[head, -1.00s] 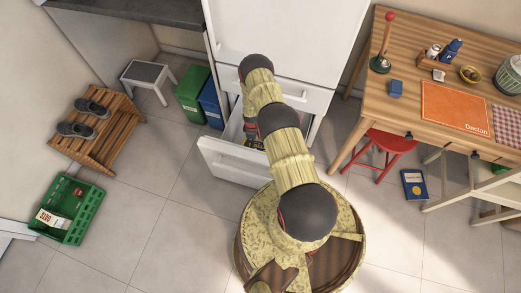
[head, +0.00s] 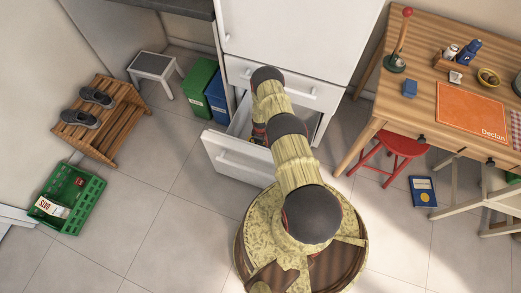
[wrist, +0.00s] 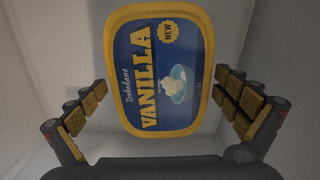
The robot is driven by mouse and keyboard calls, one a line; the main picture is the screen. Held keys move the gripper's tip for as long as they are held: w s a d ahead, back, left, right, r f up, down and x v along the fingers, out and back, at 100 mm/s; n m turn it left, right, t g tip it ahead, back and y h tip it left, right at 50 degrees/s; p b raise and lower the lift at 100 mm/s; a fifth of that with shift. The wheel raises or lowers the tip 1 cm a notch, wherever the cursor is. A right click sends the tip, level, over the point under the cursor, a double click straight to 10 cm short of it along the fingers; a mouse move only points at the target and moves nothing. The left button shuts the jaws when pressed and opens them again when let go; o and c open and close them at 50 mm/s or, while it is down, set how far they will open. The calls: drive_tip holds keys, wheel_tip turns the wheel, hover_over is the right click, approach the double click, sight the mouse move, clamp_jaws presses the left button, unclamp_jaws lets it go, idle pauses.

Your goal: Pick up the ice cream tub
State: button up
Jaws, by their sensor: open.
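The ice cream tub (wrist: 155,75) shows in the wrist view as a blue lid with a yellow rim and the word VANILLA. It lies lid toward the camera inside a pale-walled space. My gripper (wrist: 165,105) is open, with one finger on each side of the tub in the picture. Gaps show between the fingers and the rim, and nothing is held. In the head view my arm reaches into the open lower drawer (head: 236,163) of the white fridge-freezer (head: 300,35).
The drawer walls (wrist: 258,50) stand close around my gripper. A wooden table (head: 455,75) and red stool (head: 388,149) stand to the right. Green (head: 200,85) and blue (head: 216,97) bins stand left of the fridge.

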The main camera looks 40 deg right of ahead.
drive_tip(key=shift+c, duration=0.9)
drive_tip(key=c, duration=1.3)
wheel_tip(320, 180, up, 10)
drive_tip(key=p, duration=0.4)
drive_tip(key=w+a+r+m+p, duration=0.1)
drive_tip(key=w+a+r, duration=0.25)
drive_tip(key=r, duration=0.55)
drive_tip(key=w+a+r+m, duration=0.15)
drive_tip(key=a+r, duration=0.25)
drive_tip(key=r, duration=0.5)
drive_tip(key=w+a+r+m+p, duration=0.1)
drive_tip(key=w+a+r, duration=0.25)
drive_tip(key=r, duration=0.55)
drive_tip(key=s+a+r+m, duration=0.1)
drive_tip(key=s+a+r, duration=0.1)
drive_tip(key=a+r, duration=0.2)
drive_tip(key=s+a+r+m, duration=0.1)
drive_tip(key=a+r, duration=0.4)
drive_tip(key=r, duration=0.6)
drive_tip(key=s+a+r+m+p, duration=0.1)
drive_tip(key=s+a+r, duration=0.2)
drive_tip(key=a+r, duration=0.2)
drive_tip(key=shift+s+a+r+m, duration=0.1)
drive_tip(key=shift+s+r+m, duration=0.05)
drive_tip(key=shift+r, duration=0.45)
drive_tip(key=shift+s+a+r+m, duration=0.1)
drive_tip(key=shift+r, duration=0.5)
